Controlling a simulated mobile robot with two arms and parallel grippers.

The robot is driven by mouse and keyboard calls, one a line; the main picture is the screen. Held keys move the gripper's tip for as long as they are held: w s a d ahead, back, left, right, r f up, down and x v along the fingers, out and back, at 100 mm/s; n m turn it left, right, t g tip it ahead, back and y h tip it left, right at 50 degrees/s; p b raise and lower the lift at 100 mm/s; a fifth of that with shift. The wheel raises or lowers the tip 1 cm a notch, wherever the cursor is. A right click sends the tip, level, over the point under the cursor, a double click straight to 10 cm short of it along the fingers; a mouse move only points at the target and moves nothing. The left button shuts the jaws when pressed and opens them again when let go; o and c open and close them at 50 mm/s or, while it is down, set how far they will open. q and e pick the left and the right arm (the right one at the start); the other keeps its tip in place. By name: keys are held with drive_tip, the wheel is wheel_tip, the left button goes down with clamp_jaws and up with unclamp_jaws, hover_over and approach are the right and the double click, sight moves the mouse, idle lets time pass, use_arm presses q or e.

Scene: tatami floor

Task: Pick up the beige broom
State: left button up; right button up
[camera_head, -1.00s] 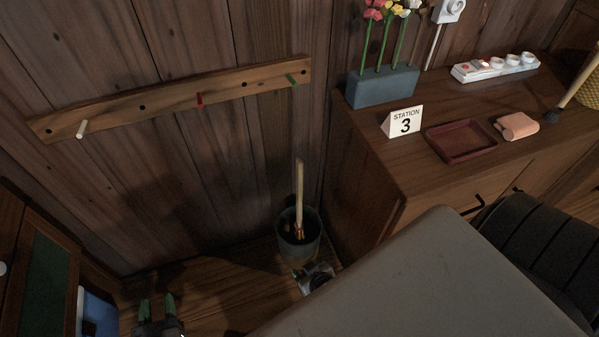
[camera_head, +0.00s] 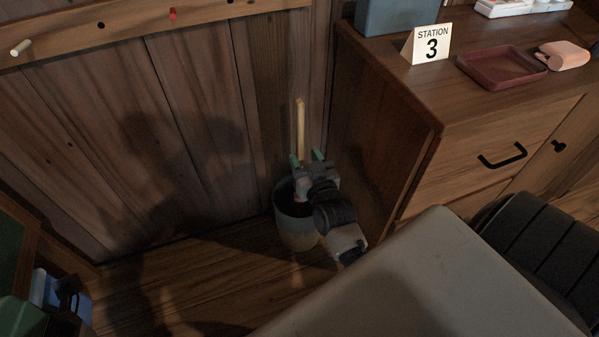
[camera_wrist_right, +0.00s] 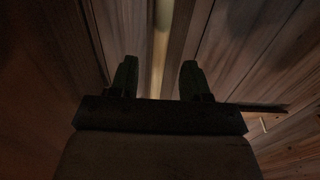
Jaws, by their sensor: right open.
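The beige broom (camera_head: 300,122) stands nearly upright, its lower end in a grey bucket (camera_head: 296,231) in the corner between the plank wall and the cabinet. Its head is hidden by the bucket and my gripper. My right gripper (camera_head: 307,157) is open above the bucket rim, its green fingertips pointing up and away, one on each side of the handle. In the right wrist view the handle (camera_wrist_right: 160,48) shows between and beyond the fingers (camera_wrist_right: 158,75). Whether a finger touches it I cannot tell.
A wooden cabinet (camera_head: 385,140) stands close on the right, with a Station 3 sign (camera_head: 427,44) and a red tray (camera_head: 501,66) on top. A peg rail (camera_head: 120,29) runs along the wall. The floor (camera_head: 180,285) left of the bucket looks clear.

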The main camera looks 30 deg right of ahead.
sight(297, 140)
drive_tip(key=b+x, duration=0.1)
drive_tip(key=x, duration=0.1)
drive_tip(key=b+x, duration=0.1)
drive_tip(key=x, duration=0.1)
drive_tip(key=b+x, duration=0.1)
drive_tip(key=x, duration=0.1)
drive_tip(key=shift+w+r, duration=0.2)
drive_tip(key=shift+r, duration=0.2)
drive_tip(key=shift+c, duration=0.2)
drive_tip(key=shift+r, duration=0.1)
clamp_jaws()
